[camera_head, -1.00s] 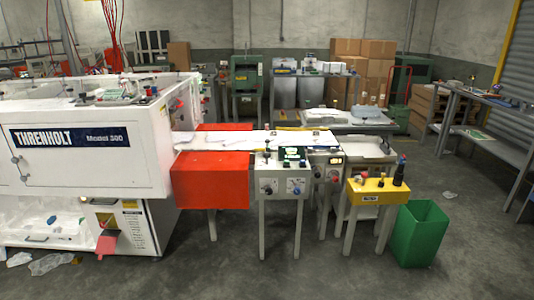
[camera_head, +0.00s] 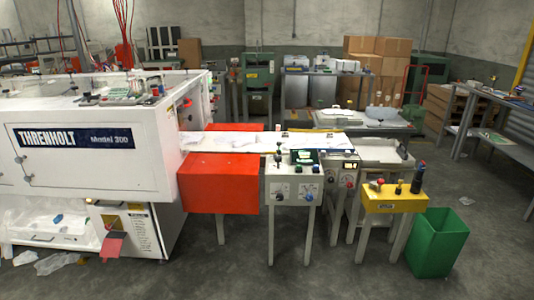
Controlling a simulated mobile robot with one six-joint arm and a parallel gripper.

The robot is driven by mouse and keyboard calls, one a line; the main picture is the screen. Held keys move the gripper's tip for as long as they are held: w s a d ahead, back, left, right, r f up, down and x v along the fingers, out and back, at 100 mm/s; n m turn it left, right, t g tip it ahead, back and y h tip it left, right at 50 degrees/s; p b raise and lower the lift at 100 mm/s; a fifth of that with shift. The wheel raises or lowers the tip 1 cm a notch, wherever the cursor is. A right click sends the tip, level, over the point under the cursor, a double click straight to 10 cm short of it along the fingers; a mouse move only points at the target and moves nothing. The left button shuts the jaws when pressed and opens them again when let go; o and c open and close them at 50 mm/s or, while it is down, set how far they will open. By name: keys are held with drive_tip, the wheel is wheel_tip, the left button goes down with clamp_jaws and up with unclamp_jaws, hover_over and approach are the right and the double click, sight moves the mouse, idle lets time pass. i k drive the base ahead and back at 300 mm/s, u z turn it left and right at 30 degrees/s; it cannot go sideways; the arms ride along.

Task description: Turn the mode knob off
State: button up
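Several knobs show, but their labels are too small to read, so I cannot tell which is the mode knob. A white control panel (camera_head: 293,185) on legs stands right of the red box. A yellow control box (camera_head: 392,199) at right carries black and red controls on top. My gripper is not in view.
A large white Threnholt machine (camera_head: 95,142) fills the left, joined to a red box (camera_head: 218,183). A green bin (camera_head: 437,241) stands right of the yellow box. A grey workbench (camera_head: 490,138) lines the right. The concrete floor in front is mostly clear; plastic scraps lie lower left.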

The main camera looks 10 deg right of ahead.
sight(278, 159)
drive_tip(key=u, duration=0.2)
drive_tip(key=i, duration=1.45)
drive_tip(key=z, duration=0.55)
